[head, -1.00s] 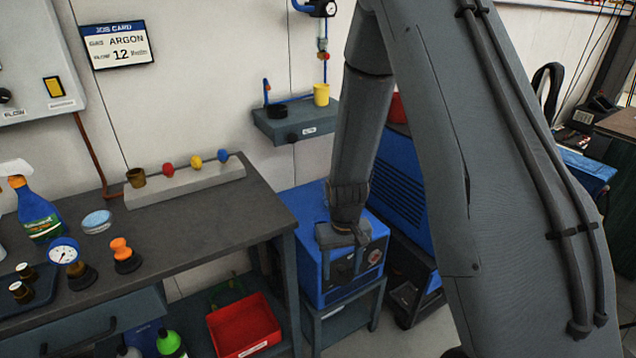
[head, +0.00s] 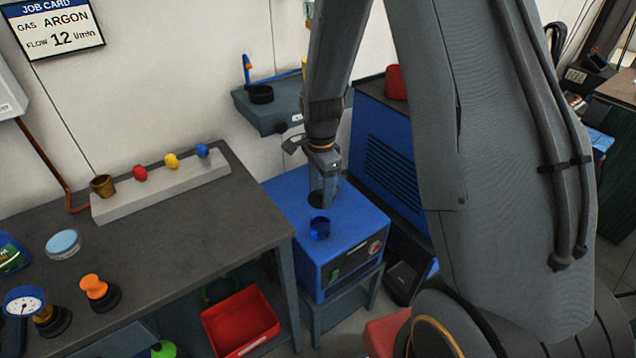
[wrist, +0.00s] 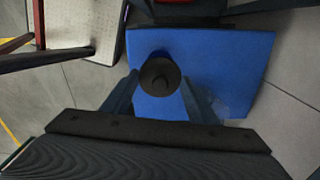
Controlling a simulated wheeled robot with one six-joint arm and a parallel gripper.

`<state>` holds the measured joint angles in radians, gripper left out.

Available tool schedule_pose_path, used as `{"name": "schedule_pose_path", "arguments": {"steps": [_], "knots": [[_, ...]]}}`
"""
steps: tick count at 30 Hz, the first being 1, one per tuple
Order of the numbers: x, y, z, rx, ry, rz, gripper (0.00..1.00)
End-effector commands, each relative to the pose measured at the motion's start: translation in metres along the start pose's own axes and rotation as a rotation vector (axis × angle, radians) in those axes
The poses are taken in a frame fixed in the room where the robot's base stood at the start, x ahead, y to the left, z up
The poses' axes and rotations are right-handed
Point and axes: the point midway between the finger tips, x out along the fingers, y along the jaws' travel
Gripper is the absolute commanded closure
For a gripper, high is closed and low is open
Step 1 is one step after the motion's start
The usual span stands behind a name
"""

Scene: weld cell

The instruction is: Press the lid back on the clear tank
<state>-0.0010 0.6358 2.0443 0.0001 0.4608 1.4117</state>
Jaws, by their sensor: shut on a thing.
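My gripper (head: 321,198) points down over a blue box-shaped machine (head: 290,202). It is shut on a dark round lid (head: 316,199), partly hidden by a finger in the head view. In the wrist view the lid (wrist: 160,76), with a small knob on top, sits between the fingers. The lid appears apart from the tank, but the exact gap is hard to judge.
A dark bench (head: 190,235) stands left, bearing a grey rail (head: 160,188) with coloured caps, a pale blue round tin (head: 63,244) and an orange-knobbed part (head: 95,288). A red bin (head: 240,322) is below. A wall shelf (head: 262,112) is behind. The machine's top around the tank is clear.

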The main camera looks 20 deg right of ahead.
Motion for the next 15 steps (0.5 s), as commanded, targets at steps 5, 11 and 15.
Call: {"name": "schedule_pose_path", "arguments": {"steps": [5, 11, 15], "knots": [[0.006, 0.0, 0.0, 0.005, 0.0, 0.001, 0.68], [0.021, 0.0, 0.0, 0.003, 0.0, 0.002, 0.68], [0.034, 0.0, 0.0, 0.003, 0.0, 0.001, 0.68]]}}
